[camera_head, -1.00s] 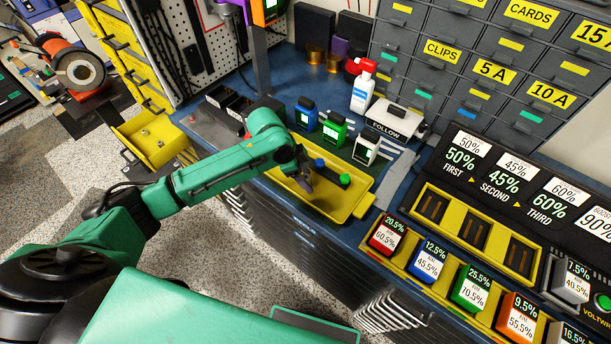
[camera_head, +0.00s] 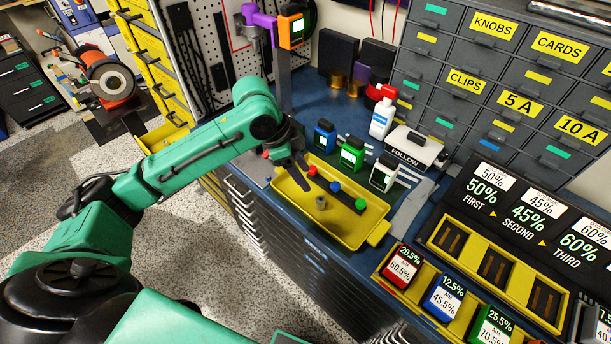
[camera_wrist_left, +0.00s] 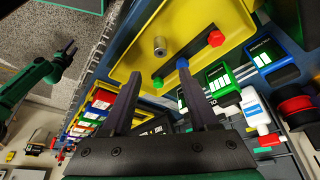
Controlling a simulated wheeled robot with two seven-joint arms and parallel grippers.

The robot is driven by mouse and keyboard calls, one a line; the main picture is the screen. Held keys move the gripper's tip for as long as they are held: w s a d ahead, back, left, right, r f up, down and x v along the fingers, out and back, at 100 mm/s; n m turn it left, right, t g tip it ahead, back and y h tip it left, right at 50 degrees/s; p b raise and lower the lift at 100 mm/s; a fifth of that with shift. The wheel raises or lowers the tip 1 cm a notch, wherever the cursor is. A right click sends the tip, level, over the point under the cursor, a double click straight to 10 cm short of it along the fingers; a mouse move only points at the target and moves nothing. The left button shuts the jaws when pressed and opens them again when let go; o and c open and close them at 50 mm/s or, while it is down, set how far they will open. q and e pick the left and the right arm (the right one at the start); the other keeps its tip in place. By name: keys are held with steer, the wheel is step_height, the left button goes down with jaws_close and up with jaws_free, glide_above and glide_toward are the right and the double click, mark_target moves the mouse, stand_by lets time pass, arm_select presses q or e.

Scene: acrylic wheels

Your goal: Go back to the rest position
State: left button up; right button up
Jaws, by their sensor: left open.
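My left gripper (camera_head: 297,168) hangs over the near-left end of the yellow tray (camera_head: 348,236). Its two dark fingers stand apart with nothing between them in the left wrist view (camera_wrist_left: 160,104). A small grey metal cylinder (camera_head: 321,203) stands in the tray, apart from the fingers. A dark bar with red, blue and green knobs (camera_head: 347,194) lies in the tray; its red end is close to the gripper in the head view. A green arm with a dark gripper (camera_wrist_left: 68,50), seemingly my right, shows small at the left wrist view's edge; its jaws are too small to read.
Blue, green and white labelled blocks (camera_head: 352,154) stand behind the tray, with a white bottle (camera_head: 382,117) beyond. A grey drawer cabinet (camera_head: 470,55) rises behind. A yellow rack of labelled blocks (camera_head: 418,306) sits at right. Open floor (camera_head: 215,270) lies left of the bench.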

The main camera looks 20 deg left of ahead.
arm_select(q)
steer(key=s+d+f+n, duration=0.1)
steer(key=f, duration=0.1)
steer(key=s+d+f+n+t, duration=0.1)
steer(key=d+f, duration=0.1)
steer(key=s+d+f, duration=0.1)
steer(key=f, duration=0.1)
steer(key=shift+s+d+f+n+h, duration=0.25)
steer(key=shift+s+f+n+h, duration=0.05)
steer(key=shift+s+n, duration=0.1)
steer(key=s+a+f+n+y, duration=0.4)
steer(key=s+a+f+n, duration=0.2)
steer(key=s+a+n, duration=0.45)
step_height(320, 180, down, 21)
steer(key=s+m, duration=0.2)
steer(key=s, duration=0.1)
steer(key=s+a+f+g, duration=0.1)
steer(key=s+a+f, duration=0.2)
steer(key=s+f, duration=1.3)
steer(key=shift+s+a+f+g+y, duration=0.2)
steer(key=shift+s+f+g+y, duration=0.15)
steer(key=shift+s, duration=0.25)
